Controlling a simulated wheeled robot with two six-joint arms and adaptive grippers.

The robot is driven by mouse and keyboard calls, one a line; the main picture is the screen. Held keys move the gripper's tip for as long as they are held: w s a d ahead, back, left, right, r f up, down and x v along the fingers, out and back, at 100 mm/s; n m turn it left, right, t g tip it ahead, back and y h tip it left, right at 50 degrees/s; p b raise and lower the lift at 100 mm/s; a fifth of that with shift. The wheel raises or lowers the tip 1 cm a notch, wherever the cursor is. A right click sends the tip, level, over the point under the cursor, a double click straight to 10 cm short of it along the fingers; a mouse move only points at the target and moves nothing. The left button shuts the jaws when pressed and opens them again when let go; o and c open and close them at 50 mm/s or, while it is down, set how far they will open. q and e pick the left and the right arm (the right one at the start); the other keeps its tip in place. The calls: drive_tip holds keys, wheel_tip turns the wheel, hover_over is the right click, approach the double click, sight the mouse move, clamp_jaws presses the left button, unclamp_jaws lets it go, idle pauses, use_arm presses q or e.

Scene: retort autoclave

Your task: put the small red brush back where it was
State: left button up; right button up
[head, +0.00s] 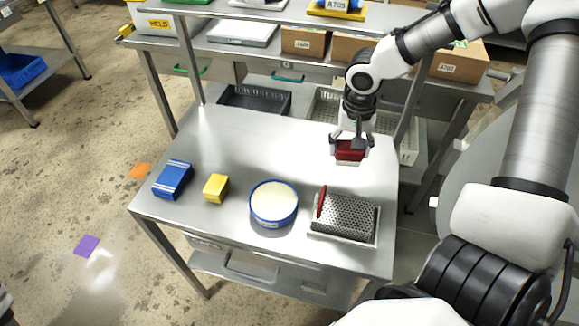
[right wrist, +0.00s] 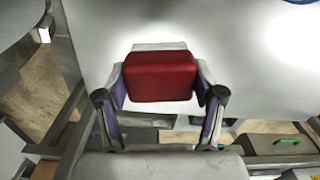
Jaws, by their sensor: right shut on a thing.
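My right gripper (head: 349,146) is shut on a small red block-shaped thing (head: 349,151), above the back right of the steel table (head: 225,140). In the right wrist view, the red block (right wrist: 161,76) sits between the two fingers of the gripper (right wrist: 161,95), with a pale strip along its far edge. It is the likely red brush, but I cannot make out bristles. A thin upright red piece (head: 321,202) stands at the left end of a perforated metal box (head: 350,216) at the table's front right. My left gripper is not in view.
A blue block with white stripes (head: 173,179), a yellow block (head: 216,187) and a round blue-rimmed tub (head: 274,203) stand along the table's front. The back middle is clear. A shelf post (head: 188,60) rises at the back left. A dark crate (head: 254,99) sits behind the table.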

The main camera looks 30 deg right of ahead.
sight(360, 156)
drive_tip(key=shift+m, duration=0.8)
drive_tip(key=s+d+f, duration=0.2)
drive_tip(key=f, duration=0.1)
drive_tip(key=shift+d, duration=0.3)
drive_tip(key=shift+w+f, duration=0.15)
drive_tip(key=shift+w, duration=0.15)
drive_tip(key=w+a+p, duration=0.1)
drive_tip(key=w+a, duration=0.2)
drive_tip(key=w, duration=0.1)
drive_tip(key=w+a+p, duration=0.1)
drive_tip(key=w+a, duration=0.3)
drive_tip(key=w+a+p, duration=0.1)
drive_tip(key=w+a, duration=0.3)
drive_tip(key=w, duration=0.1)
drive_tip(key=f, duration=0.1)
drive_tip(key=f+p, duration=0.1)
drive_tip(key=f, duration=0.1)
drive_tip(key=shift+w+a+f, duration=0.2)
drive_tip(key=shift+w+a, duration=0.05)
drive_tip(key=shift+w, duration=0.15)
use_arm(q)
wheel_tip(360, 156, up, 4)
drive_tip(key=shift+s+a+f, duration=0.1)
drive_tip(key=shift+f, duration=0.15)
use_arm(e)
drive_tip(key=shift+f, duration=0.1)
drive_tip(key=shift+f, duration=0.15)
drive_tip(key=o, duration=1.5)
drive_tip(key=shift+o, duration=0.2)
